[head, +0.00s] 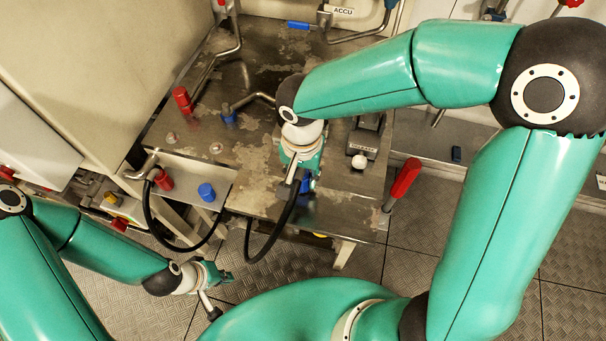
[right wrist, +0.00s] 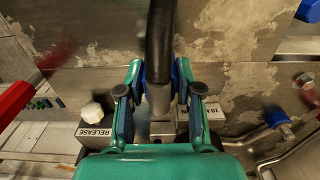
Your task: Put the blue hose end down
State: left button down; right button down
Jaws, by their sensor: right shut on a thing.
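My right gripper (head: 304,180) is over the front part of the worn metal bench (head: 262,205). It is shut on the blue hose end (head: 307,186), from which a black hose loops down past the bench's front edge. In the right wrist view, the blue collar and metal end of the hose end (right wrist: 160,98) sit between the two fingers (right wrist: 160,100), with the black hose rising above. I cannot tell whether its tip touches anything. My left gripper (head: 216,280) hangs low at the left, above the floor, apart from the bench; its finger opening is unclear.
A blue cap (head: 207,192) and a red hose end (head: 163,180) are at the bench's left. A red fitting (head: 182,98) and a blue pipe fitting (head: 229,117) stand farther back. A RELEASE block (head: 362,143) and a red-handled lever (head: 403,181) are right of my right gripper.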

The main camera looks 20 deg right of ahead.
jog(key=shift+f, duration=0.4)
jog(key=shift+f, duration=0.15)
jog(key=c, duration=0.8)
grip_release()
jog(key=shift+o, duration=0.2)
jog(key=shift+r, duration=0.3)
notch_tip(320, 180, up, 12)
jog(key=shift+s+f+p, duration=0.1)
jog(key=shift+p, duration=0.35)
